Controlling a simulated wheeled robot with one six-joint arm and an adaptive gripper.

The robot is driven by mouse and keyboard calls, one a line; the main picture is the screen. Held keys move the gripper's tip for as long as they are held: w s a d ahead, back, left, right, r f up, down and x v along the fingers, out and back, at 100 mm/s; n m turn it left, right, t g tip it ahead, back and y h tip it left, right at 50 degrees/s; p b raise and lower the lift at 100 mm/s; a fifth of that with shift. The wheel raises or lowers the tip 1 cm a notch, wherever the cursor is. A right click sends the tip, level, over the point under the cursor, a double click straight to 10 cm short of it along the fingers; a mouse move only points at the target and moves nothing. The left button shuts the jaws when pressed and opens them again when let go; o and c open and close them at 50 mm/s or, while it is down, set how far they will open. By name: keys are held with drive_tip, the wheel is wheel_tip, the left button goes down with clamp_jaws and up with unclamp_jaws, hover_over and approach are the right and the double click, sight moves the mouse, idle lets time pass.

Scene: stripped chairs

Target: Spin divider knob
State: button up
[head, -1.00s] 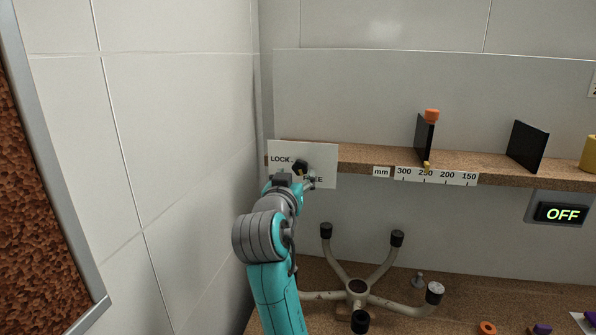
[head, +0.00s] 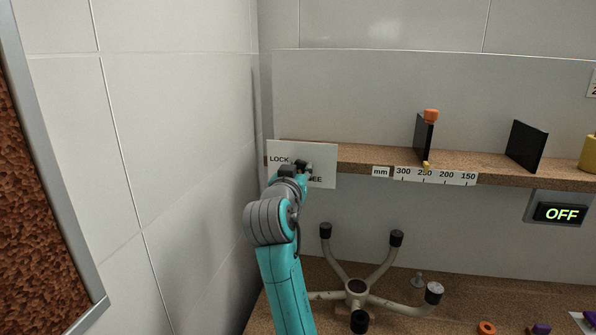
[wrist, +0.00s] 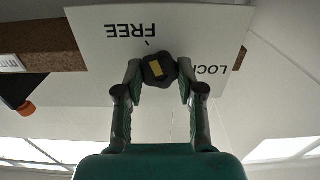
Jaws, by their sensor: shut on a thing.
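The divider knob is a dark lobed knob (wrist: 158,69) with a yellow mark, on a white plate (wrist: 90,30) lettered LOCK and FREE. The wrist view shows the plate upside down. My gripper (wrist: 160,78) has one finger on each side of the knob and is shut on it. In the head view my gripper (head: 300,171) reaches the plate (head: 325,155) and covers much of the knob and part of the word FREE. A black divider (head: 422,138) with an orange top stands on the cork shelf, its yellow pointer near 250 on the mm scale (head: 437,177).
A second black divider (head: 527,146) and a yellow object (head: 589,153) stand farther right on the shelf. A display (head: 560,213) reads OFF. A chair base (head: 356,290) lies on the bench below, right of my arm. A tiled wall (head: 170,130) is close on the left.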

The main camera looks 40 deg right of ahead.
drive_tip(key=shift+m, duration=0.4)
drive_tip(key=m, duration=0.5)
drive_tip(key=shift+m, duration=0.3)
drive_tip(key=m, duration=1.2)
drive_tip(key=shift+f+m, duration=0.1)
drive_tip(key=shift+m, duration=0.2)
drive_tip(key=m, duration=0.6)
drive_tip(key=shift+f, duration=0.1)
drive_tip(key=o, duration=1.1)
drive_tip(key=shift+o, duration=0.2)
